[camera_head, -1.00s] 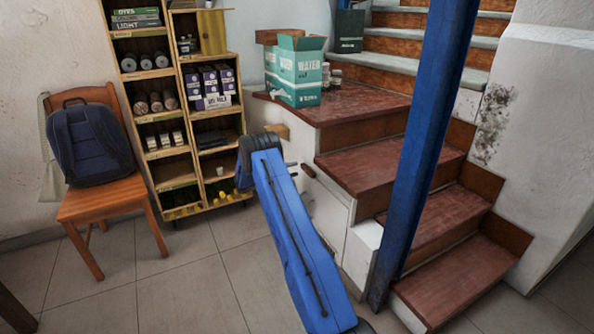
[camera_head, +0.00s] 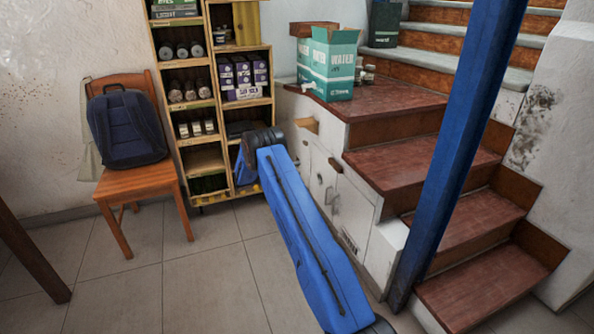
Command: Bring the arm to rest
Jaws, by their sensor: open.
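My blue arm link (camera_head: 300,240) rises from the bottom of the head view, slanting up and left to a black joint (camera_head: 262,140). Another blue part of my arm (camera_head: 244,167) shows just left of that joint, against the shelf. My gripper is not visible; I cannot tell where it is behind the arm. Nothing is seen held.
A wooden shelf (camera_head: 202,107) with tins and boxes stands behind my arm. A chair (camera_head: 140,187) with a backpack (camera_head: 127,127) is left. Red-topped stairs (camera_head: 420,165) with a water carton (camera_head: 332,65), and a blue post (camera_head: 455,145), stand right. The floor at left is mostly clear.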

